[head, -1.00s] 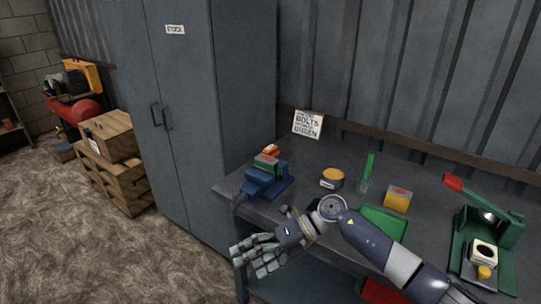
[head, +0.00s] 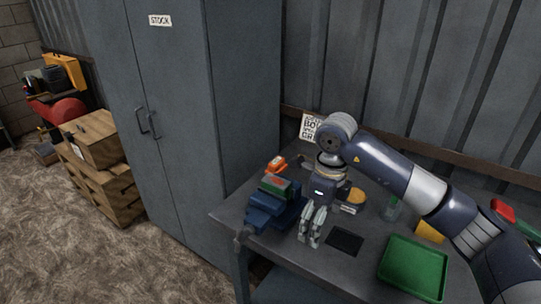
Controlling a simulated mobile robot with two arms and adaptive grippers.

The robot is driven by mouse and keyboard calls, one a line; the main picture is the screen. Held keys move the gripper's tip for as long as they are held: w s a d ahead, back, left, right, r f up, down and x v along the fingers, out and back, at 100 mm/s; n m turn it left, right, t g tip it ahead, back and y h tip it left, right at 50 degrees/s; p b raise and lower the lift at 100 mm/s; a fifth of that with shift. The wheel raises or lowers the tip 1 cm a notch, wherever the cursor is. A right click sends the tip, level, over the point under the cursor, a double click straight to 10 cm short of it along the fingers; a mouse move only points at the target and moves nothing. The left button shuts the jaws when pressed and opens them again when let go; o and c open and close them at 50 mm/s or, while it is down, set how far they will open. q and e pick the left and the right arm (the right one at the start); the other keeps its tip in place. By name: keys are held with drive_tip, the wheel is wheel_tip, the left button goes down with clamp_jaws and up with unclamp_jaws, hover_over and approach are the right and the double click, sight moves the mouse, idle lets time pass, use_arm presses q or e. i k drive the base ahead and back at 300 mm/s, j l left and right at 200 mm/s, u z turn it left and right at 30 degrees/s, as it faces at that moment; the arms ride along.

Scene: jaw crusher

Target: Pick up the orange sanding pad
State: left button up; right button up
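A small orange object (head: 277,164), which looks like the orange sanding pad, lies at the back left of the workbench, behind the blue vise (head: 268,212). A green block (head: 274,184) with a reddish mark on top sits at the vise. My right gripper (head: 310,240) points down over the bench just right of the vise, apart from the orange object. Its fingers look open, with nothing between them. My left gripper is out of view.
A dark square (head: 345,241) and a green tray (head: 414,268) lie on the bench. My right arm partly hides a round yellow-topped tin (head: 353,198) and a yellow block (head: 428,232). A grey cabinet (head: 180,110) stands at the left.

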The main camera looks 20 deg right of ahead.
sight(278, 165)
drive_tip(key=i, duration=1.35)
